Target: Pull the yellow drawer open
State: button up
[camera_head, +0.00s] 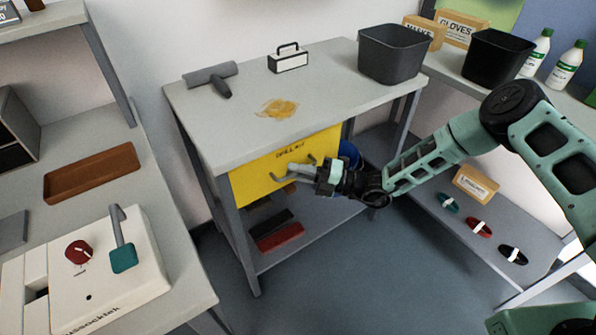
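The yellow drawer (258,183) is under the top of the grey workbench in the middle. Its front looks flush with the bench frame, and dark lettering runs along its upper part. A grey bar handle (283,175) is on the right half of the front. My gripper (311,174) comes in from the right and is at the handle, overlapping it in the picture. The fingertips are small and blend with the handle, so I cannot tell whether they touch it or are open or shut.
The workbench top (230,130) holds a grey hammer-shaped tool (212,77), a small handled box (288,60), a yellow stain and a dark bin (391,52). A lower shelf (312,232) holds dark and red items; a blue bucket (349,155) stands behind my gripper. Floor in front is clear.

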grip_shut()
jog(key=shift+s, duration=0.1)
jog(key=s+d+p, duration=0.3)
jog(key=s+d, duration=0.4)
jog(key=s, duration=0.4)
jog(key=s+d+p, duration=0.4)
jog(key=s+d, duration=0.3)
jog(key=s, duration=0.3)
jog(key=shift+s+d+p, duration=0.3)
jog(key=shift+s+d, duration=0.1)
grip_release()
